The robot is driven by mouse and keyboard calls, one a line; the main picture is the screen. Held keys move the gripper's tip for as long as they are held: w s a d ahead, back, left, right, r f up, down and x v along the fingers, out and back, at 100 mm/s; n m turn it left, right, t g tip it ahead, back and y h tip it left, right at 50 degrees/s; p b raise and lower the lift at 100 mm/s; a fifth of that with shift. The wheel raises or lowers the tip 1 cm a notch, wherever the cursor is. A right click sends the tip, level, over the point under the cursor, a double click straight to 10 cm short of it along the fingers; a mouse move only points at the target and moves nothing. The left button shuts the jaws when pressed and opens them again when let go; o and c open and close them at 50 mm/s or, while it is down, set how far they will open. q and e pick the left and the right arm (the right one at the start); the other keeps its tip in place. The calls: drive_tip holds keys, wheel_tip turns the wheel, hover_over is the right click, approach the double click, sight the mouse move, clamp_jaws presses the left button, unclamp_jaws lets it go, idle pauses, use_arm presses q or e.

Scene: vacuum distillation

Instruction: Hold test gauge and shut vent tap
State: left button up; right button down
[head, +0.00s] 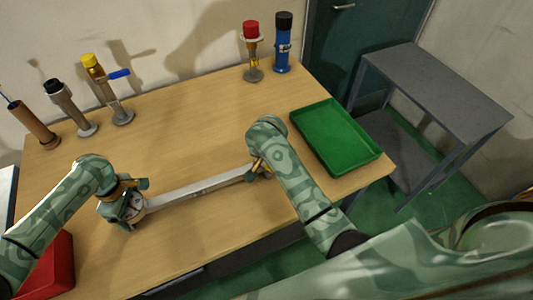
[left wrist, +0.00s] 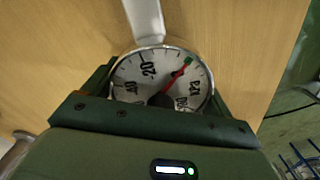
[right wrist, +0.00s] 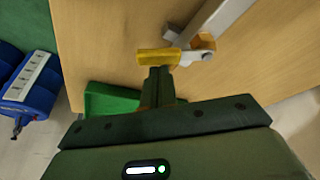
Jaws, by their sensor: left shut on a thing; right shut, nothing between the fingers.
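The test gauge (head: 133,203) is a round white dial at the left end of a long pale metal bar (head: 195,187) over the table. My left gripper (head: 124,204) is shut on the gauge, with a finger on each side of its rim. The dial (left wrist: 160,80) and its red needle face the left wrist view. The yellow vent tap handle (right wrist: 158,56) sits at the bar's right end, crosswise to the bar. My right gripper (right wrist: 158,75) is shut and empty, its fingertips right beside the handle; whether they touch it is unclear. My right arm partly covers that end in the head view.
A green tray (head: 297,119) lies at the table's right. Several upright fittings stand along the back, including a yellow-capped one with a blue lever (head: 105,88) and a red-capped one (head: 252,50). A red bin (head: 52,268) is front left; a grey cart (head: 440,85) stands right.

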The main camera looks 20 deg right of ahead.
drive_tip(key=shift+w, duration=0.6)
drive_tip(key=shift+s, duration=0.65)
drive_tip(key=w+d+n+t+y, duration=0.1)
drive_tip(key=w+d+n+y, duration=0.1)
drive_tip(key=w+n, duration=0.6)
drive_tip(key=v, duration=0.9)
drive_tip(key=shift+d+r, duration=0.25)
drive_tip(key=shift+r, duration=0.25)
drive_tip(key=shift+w, duration=0.15)
